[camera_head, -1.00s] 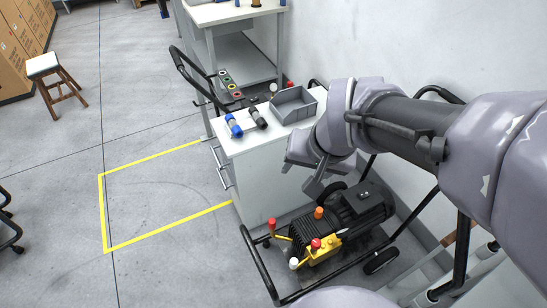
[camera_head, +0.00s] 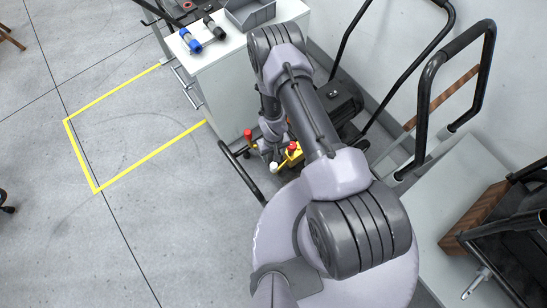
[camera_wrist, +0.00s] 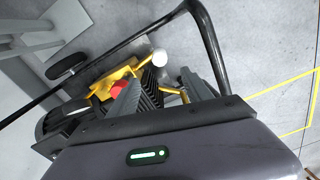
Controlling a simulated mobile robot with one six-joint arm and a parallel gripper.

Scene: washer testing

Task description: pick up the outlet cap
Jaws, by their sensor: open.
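The pump unit (camera_head: 340,98) stands on a black-framed cart, partly hidden under my arm. Its yellow valve block (camera_wrist: 115,78) bears a red cap (camera_wrist: 117,88) and a white cap (camera_wrist: 160,57). In the head view a red cap (camera_head: 292,146), a white cap (camera_head: 273,167) and another red cap (camera_head: 248,133) show. I cannot tell which one is the outlet cap. The orange cap is hidden now. My gripper (camera_wrist: 162,92) is open and points down over the pump's yellow end, with black ribbing between its fingers. No cap is visibly held.
The cart's black handle bar (camera_wrist: 208,45) runs close to my gripper. A white cabinet (camera_head: 225,85) with a grey bin (camera_head: 250,12) and blue and black fittings stands behind. Another cart (camera_head: 455,190) is at the right. The yellow-marked floor (camera_head: 130,130) at the left is clear.

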